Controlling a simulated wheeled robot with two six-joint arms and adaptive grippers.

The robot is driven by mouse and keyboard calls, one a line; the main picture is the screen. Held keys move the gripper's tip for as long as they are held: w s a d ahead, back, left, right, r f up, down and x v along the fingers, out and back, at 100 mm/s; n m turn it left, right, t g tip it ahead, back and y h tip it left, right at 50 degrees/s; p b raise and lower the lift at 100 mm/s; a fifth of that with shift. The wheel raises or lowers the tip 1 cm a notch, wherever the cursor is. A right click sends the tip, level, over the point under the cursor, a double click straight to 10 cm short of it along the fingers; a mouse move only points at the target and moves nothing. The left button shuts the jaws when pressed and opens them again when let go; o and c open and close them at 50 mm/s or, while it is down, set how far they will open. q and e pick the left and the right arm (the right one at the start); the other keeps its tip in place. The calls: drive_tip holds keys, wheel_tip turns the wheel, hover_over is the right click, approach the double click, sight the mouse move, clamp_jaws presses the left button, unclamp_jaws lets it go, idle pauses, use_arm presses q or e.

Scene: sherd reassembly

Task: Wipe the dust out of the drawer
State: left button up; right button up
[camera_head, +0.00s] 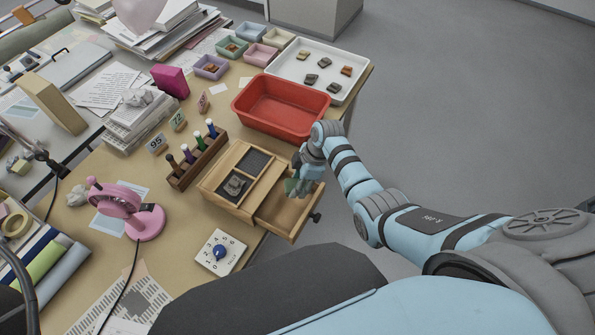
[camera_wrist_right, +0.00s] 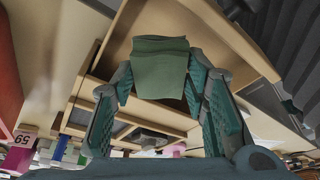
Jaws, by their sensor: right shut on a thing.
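The wooden drawer (camera_head: 289,213) is pulled out of the front of a small wooden box (camera_head: 212,181) on the table. Its bare wooden floor shows partly; I cannot make out dust on it. My right gripper (camera_head: 300,184) is over the drawer's back part, shut on a green cloth (camera_wrist_right: 160,68). In the right wrist view the folded cloth sticks out beyond the fingertips (camera_wrist_right: 158,88), with pale wooden walls around it. I cannot tell whether the cloth touches the drawer floor. My left gripper is not in view.
A red tub (camera_head: 283,104) stands just behind the drawer, and a white tray (camera_head: 318,68) with several sherds lies beyond. A rack of tubes (camera_head: 197,160) stands left of the box. A white dial card (camera_head: 220,252) lies in front. The floor at right is clear.

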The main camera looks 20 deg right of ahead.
drive_tip(key=shift+r+p, duration=0.9)
drive_tip(key=shift+r, duration=0.6)
drive_tip(key=shift+w+f, duration=0.1)
